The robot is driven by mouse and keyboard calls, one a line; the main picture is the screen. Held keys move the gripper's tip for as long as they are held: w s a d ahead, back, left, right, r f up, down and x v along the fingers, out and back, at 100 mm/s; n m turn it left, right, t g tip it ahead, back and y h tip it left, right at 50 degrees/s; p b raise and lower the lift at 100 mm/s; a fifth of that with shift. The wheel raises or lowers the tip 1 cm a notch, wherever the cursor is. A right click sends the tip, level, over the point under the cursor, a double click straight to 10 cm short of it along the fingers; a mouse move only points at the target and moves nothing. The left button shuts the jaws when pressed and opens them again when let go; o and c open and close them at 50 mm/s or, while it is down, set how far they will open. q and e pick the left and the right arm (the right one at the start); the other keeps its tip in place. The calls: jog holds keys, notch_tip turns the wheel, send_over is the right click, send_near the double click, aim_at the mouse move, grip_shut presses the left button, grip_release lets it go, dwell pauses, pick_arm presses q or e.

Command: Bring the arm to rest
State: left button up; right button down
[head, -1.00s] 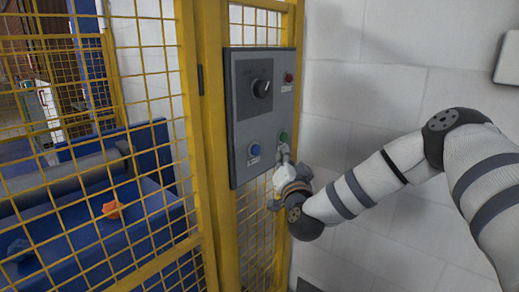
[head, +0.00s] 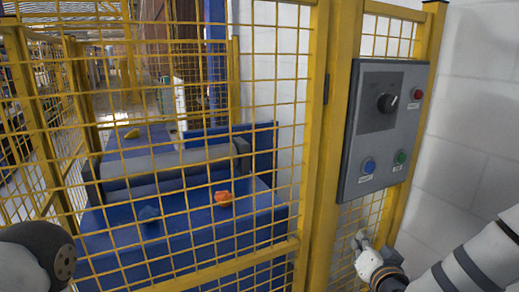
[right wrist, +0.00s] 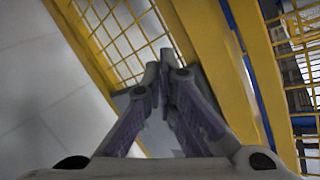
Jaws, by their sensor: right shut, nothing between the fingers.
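My right arm comes in from the lower right of the head view. Its gripper (head: 361,240) is shut and empty, below the grey control panel (head: 352,152) and apart from it. In the right wrist view the two fingers (right wrist: 166,62) meet at their tips, with yellow fence mesh behind them. The panel carries a black rotary knob (head: 387,102), a red button (head: 417,94), a blue button (head: 368,165) and a green button (head: 401,156). A rounded part of my left arm (head: 40,255) shows at the lower left; its gripper is out of view.
A yellow mesh fence (head: 318,150) stands in front of me. Behind it are a grey roller (head: 165,165) and a blue machine bed with an orange piece (head: 223,198) and a dark blue piece (head: 149,214). A white block wall (head: 470,120) is at the right.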

jog(key=s+a+f+n+g+y, duration=0.2)
jog(key=s+a+f+g, duration=0.2)
jog(key=s+f, duration=0.5)
jog(key=s+a+f+n+g+y, duration=0.15)
jog(key=s+a+f+g, duration=0.25)
jog(key=s+f, duration=0.5)
jog(key=s+d+f+n+g+h, duration=0.1)
jog(key=s+g, duration=0.3)
jog(key=s, duration=1)
jog(key=s+d+f+n+g, duration=0.1)
jog(key=s+g, duration=0.4)
jog(key=s, duration=0.9)
jog(key=shift+d+f+n+h, duration=0.2)
jog(key=shift+d+n+h, duration=0.25)
jog(key=shift+n, duration=0.3)
